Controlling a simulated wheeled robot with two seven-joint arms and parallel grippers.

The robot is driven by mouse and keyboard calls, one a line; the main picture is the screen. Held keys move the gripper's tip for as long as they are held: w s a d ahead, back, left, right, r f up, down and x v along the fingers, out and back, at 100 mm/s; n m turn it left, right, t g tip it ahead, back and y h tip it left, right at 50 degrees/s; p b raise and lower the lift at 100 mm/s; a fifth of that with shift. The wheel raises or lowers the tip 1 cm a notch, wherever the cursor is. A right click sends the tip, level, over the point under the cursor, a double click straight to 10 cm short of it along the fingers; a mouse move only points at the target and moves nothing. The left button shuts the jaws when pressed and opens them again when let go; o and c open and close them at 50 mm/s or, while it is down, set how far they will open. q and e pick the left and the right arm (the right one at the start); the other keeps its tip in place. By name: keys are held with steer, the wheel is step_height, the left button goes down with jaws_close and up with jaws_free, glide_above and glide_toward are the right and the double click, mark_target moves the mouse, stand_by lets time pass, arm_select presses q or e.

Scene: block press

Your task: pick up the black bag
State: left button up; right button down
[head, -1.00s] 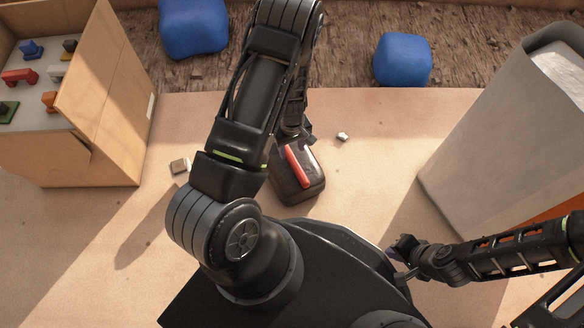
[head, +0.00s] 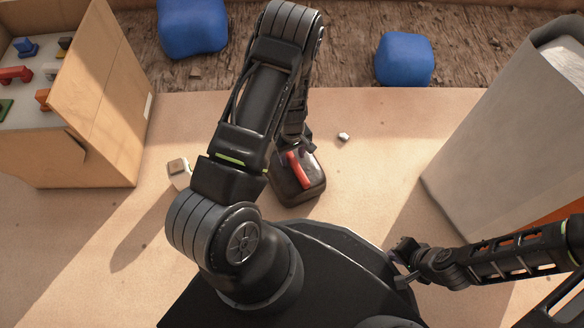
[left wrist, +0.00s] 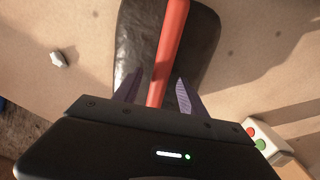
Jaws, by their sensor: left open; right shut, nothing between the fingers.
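The black bag (head: 306,187) lies on the tan floor near the middle of the head view, with a red handle (head: 299,168) along its top. It also shows in the left wrist view (left wrist: 133,45), where the red handle (left wrist: 169,45) runs up between the fingers. My left gripper (head: 298,147) is open, over the bag, with one finger on each side of the handle (left wrist: 158,90). Whether the fingers touch the bag cannot be told. My right gripper (head: 400,262) is shut and empty, low at the right, far from the bag.
A cardboard box (head: 105,110) with coloured pieces stands at the left. A tall grey bin (head: 505,125) stands at the right. A small button box (head: 180,172) and a pale stone (head: 343,136) lie near the bag. Blue cushions (head: 403,60) lie at the back.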

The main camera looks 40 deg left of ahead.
arm_select(q)
steer(key=shift+f, duration=0.25)
stand_by(0.6)
steer(key=shift+c, duration=0.6)
jaws_close()
stand_by(0.8)
